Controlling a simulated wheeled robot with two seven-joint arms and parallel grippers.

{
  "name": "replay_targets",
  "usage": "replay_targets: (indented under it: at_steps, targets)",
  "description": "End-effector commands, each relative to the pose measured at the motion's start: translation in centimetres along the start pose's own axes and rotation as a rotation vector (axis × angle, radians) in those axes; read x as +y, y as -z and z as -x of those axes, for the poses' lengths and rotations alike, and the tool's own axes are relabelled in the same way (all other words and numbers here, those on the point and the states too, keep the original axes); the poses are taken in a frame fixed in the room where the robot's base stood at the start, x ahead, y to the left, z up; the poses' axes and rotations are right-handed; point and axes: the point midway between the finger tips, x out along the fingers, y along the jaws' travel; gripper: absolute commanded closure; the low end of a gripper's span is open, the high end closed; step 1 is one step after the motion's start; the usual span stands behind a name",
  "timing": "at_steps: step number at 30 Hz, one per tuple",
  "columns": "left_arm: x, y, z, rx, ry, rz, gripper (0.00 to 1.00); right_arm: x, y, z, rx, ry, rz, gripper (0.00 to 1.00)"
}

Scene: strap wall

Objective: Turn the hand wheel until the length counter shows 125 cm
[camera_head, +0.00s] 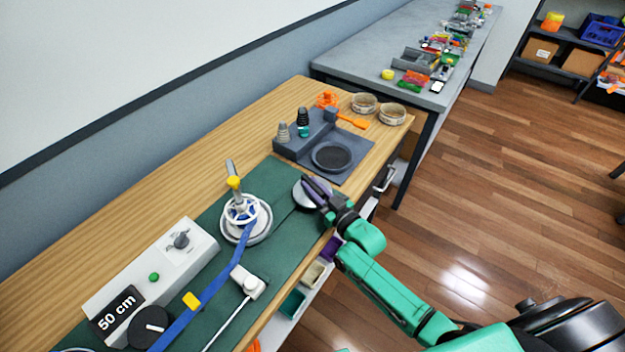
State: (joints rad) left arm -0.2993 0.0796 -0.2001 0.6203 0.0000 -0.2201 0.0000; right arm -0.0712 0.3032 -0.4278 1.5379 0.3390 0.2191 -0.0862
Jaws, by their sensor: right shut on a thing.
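The length counter (117,312) is a black plate at the lower left that reads 50 cm. A round grey disc (299,197), which looks like the hand wheel, lies on the green mat near the table's front edge. My right gripper (312,190) reaches over this disc from the right and is shut on it; its fingers hide the part they hold. A white spoked wheel (240,211) sits on a round base to the left, with a blue strap (217,280) running from it to the lower left, past the counter. My left gripper is out of view.
A white box (196,254) with a grey knob and green button stands behind the strap. A white block (249,285) with a rod is in front of it. A dark grey tray (348,178) and two round tins (392,114) are farther back. A yellow-topped post rises behind the spoked wheel.

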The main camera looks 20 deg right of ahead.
Motion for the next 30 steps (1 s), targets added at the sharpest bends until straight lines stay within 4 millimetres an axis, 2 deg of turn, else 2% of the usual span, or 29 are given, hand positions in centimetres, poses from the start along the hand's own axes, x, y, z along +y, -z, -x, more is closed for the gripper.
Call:
replay_targets:
  at_steps: [3, 16, 17, 18, 19, 30]
  targets:
    - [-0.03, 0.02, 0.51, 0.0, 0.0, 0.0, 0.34, -0.06, 0.11, -0.01, 0.001, -0.028, -0.003, 1.0]
    - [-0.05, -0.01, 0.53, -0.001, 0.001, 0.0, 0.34, -0.02, 0.03, -0.04, 0.003, -0.04, 0.001, 1.0]
    - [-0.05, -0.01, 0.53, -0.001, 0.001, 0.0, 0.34, -0.02, 0.04, -0.04, 0.004, -0.04, 0.001, 0.76]
    - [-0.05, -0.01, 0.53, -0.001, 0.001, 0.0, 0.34, -0.02, 0.05, -0.05, 0.004, -0.04, 0.001, 0.61]
    - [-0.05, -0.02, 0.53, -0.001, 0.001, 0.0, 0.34, -0.02, 0.05, -0.05, 0.004, -0.04, 0.001, 0.5]
    - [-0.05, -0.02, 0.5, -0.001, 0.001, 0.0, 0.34, -0.03, 0.01, 0.22, 0.003, -0.04, 0.001, 0.5]
